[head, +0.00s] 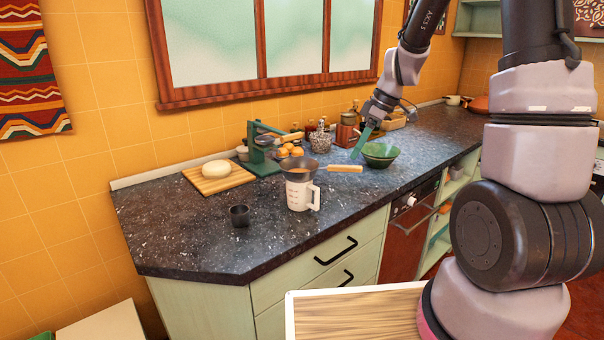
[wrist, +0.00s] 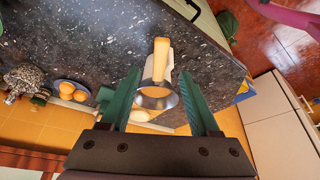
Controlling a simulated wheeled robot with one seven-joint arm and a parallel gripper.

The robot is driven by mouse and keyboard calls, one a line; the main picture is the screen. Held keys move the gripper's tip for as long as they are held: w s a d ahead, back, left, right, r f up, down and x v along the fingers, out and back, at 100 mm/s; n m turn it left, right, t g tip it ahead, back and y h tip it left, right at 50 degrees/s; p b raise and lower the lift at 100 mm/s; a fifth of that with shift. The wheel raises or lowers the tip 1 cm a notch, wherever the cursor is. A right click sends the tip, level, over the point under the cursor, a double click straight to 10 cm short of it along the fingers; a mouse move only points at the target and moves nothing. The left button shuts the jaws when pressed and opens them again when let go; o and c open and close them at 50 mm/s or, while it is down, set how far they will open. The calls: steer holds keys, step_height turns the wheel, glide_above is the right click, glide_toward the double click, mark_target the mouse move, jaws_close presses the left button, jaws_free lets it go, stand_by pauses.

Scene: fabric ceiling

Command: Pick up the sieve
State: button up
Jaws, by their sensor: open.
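The sieve (head: 299,165) has a dark bowl and a light wooden handle. It rests on top of a white measuring jug (head: 297,195), its handle pointing right in the head view. My gripper (head: 361,142) is open and empty, with green fingers, above and to the right of the handle. In the wrist view the sieve's handle (wrist: 160,60) and bowl (wrist: 156,98) appear between the two spread fingers of my gripper (wrist: 161,73), apart from them. The jug is partly hidden under the sieve there.
A green bowl (head: 380,154) stands right of the sieve. Behind it are a green press (head: 262,150), oranges (head: 291,151) and jars. The counter (head: 185,235) front left is clear.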

mark_target(349, 166)
steer(key=x, duration=0.8)
jaws_close()
